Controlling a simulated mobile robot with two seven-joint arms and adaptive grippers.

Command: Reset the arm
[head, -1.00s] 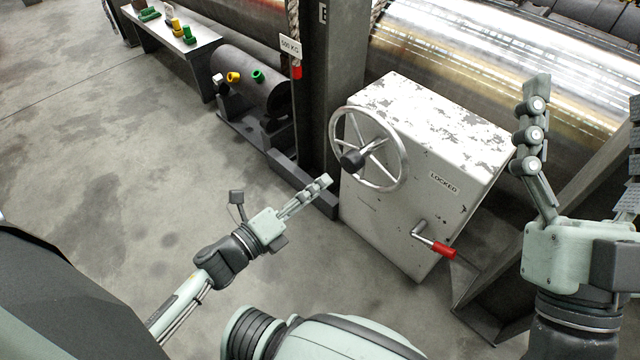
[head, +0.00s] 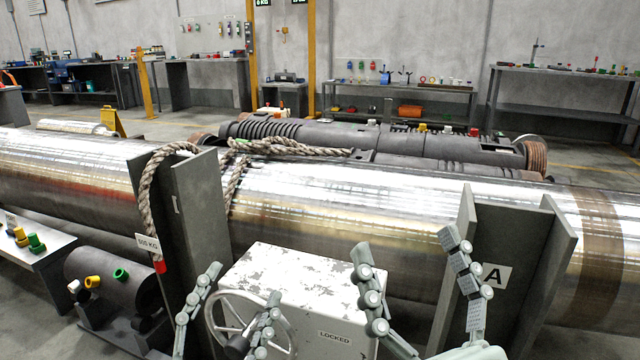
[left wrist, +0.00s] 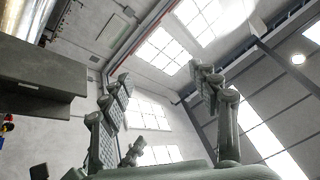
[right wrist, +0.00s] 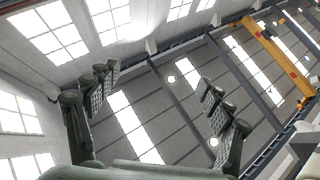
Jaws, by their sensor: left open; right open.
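My left gripper (head: 244,284) points upward at the bottom of the head view, in front of the handwheel (head: 236,322). Its two fingers are spread with nothing between them, and it shows open in the left wrist view (left wrist: 160,78). My right gripper (head: 406,243) also points upward, right of the white cabinet (head: 290,275) marked LOCKED. Its fingers are wide apart and empty, as the right wrist view (right wrist: 160,75) also shows. Both wrist views look up at the ceiling. The arms behind the grippers are mostly below the head view. The left fingers hide part of the wheel.
A long shiny barrel (head: 330,200) lies across behind the cabinet, held by dark steel posts, one labelled A (head: 492,276). A thick rope (head: 146,195) hangs over the left post with a 500 KG tag (head: 148,244). A low bench (head: 40,255) stands at left.

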